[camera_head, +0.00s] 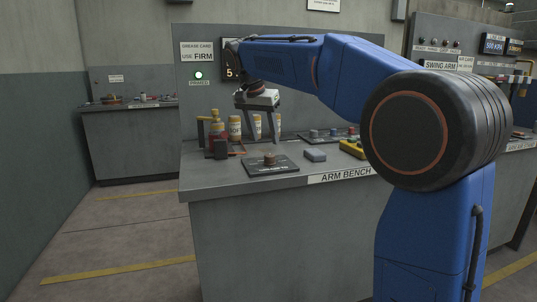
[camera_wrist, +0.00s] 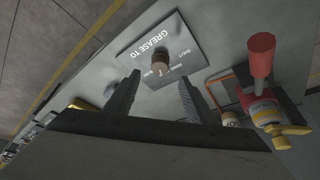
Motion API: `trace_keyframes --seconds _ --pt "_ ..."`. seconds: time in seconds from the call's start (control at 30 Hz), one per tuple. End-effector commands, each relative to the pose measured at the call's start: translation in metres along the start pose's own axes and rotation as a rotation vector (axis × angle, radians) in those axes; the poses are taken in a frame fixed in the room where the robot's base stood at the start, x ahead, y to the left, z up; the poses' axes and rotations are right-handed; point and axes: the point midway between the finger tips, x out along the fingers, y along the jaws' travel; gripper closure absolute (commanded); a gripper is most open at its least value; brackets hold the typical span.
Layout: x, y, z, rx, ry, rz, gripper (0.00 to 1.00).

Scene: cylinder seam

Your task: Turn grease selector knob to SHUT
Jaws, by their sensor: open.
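The grease selector knob (camera_wrist: 161,60) is a small brown round knob on a flat plate (camera_wrist: 140,38) lettered "GREASE TO", with smaller position words beside it. One word looks like SHUT; the pointer's setting is too small to tell. In the head view the knob (camera_head: 269,159) sits on its dark plate (camera_head: 257,169) near the bench's front edge. My gripper (camera_head: 261,138) points down above and behind the knob, apart from it. In the wrist view my gripper (camera_wrist: 159,80) has its two fingers spread, with nothing between them, and the knob shows just beyond the fingertips.
Several yellow-and-white cartridges (camera_head: 235,129) and a red-and-brass tool (camera_head: 217,135) stand behind left on the arm bench (camera_head: 225,187). A grey block (camera_head: 315,155) and a yellow item (camera_head: 352,148) lie to the right. A wall sign reads "GREASE CARD USE FIRM" (camera_head: 197,52).

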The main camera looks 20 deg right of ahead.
Motion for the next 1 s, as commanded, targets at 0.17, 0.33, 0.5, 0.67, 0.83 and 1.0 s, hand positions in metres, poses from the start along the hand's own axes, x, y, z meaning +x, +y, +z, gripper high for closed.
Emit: trace_keyframes --seconds 0.17,0.33,0.5,0.67,0.83,1.0 --pt "0.032 0.000 0.000 0.000 -0.001 0.002 0.51" --pt "0.058 0.001 0.000 0.000 -0.001 0.002 0.51" --pt "0.074 0.000 0.000 -0.001 0.000 0.001 0.51" --pt "0.080 0.000 0.000 -0.001 0.000 0.001 0.51" --pt "0.081 0.000 0.000 -0.001 0.000 0.000 0.51" --pt "0.080 0.000 0.000 -0.001 0.000 0.000 0.72"
